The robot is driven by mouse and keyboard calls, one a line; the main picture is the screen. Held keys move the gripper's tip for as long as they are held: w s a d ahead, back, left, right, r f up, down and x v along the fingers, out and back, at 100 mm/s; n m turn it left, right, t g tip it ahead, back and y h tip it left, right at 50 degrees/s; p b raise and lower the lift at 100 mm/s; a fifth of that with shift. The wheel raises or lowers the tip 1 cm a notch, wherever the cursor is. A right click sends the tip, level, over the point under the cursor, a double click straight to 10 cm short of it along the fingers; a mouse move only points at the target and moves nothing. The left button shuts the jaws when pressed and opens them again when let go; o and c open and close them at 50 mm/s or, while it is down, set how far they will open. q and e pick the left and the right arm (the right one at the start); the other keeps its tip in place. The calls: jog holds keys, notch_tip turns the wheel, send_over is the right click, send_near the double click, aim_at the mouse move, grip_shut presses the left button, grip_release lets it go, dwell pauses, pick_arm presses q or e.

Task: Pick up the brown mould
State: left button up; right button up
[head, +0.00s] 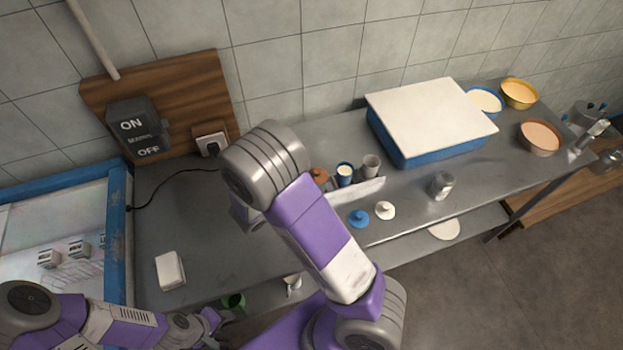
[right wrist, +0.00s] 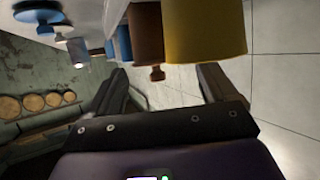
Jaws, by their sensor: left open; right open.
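The brown mould (right wrist: 147,34) is a cylinder with a small knob at its lower end in the right wrist view. It stands between a blue mould (right wrist: 122,43) and a larger yellow mould (right wrist: 205,32). In the head view the brown mould (head: 319,175) shows as a small brown top beside my right arm, partly hidden. My right gripper (right wrist: 168,78) is open and empty, its fingers pointing toward the brown and yellow moulds. The arm hides the right fingertips in the head view. My left gripper (head: 212,320) is low at the left, its fingers indistinct.
A blue mould with a pale top (head: 344,174) and a grey cup (head: 371,166) stand right of the brown mould. Blue (head: 358,218) and white (head: 385,210) lids lie in front. A covered blue tray (head: 425,152) stands behind right. A white block (head: 170,270) lies on the steel counter (head: 205,235).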

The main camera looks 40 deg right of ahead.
aim_at(316, 176)
jog(key=x, duration=0.4)
jog(key=b+x, duration=0.1)
jog(key=x, duration=0.1)
jog(key=shift+s+d+r, duration=0.15)
jog(key=shift+s+d, duration=0.05)
jog(key=shift+s, duration=0.05)
jog(key=shift+c, duration=0.4)
jog(key=c, duration=1.3)
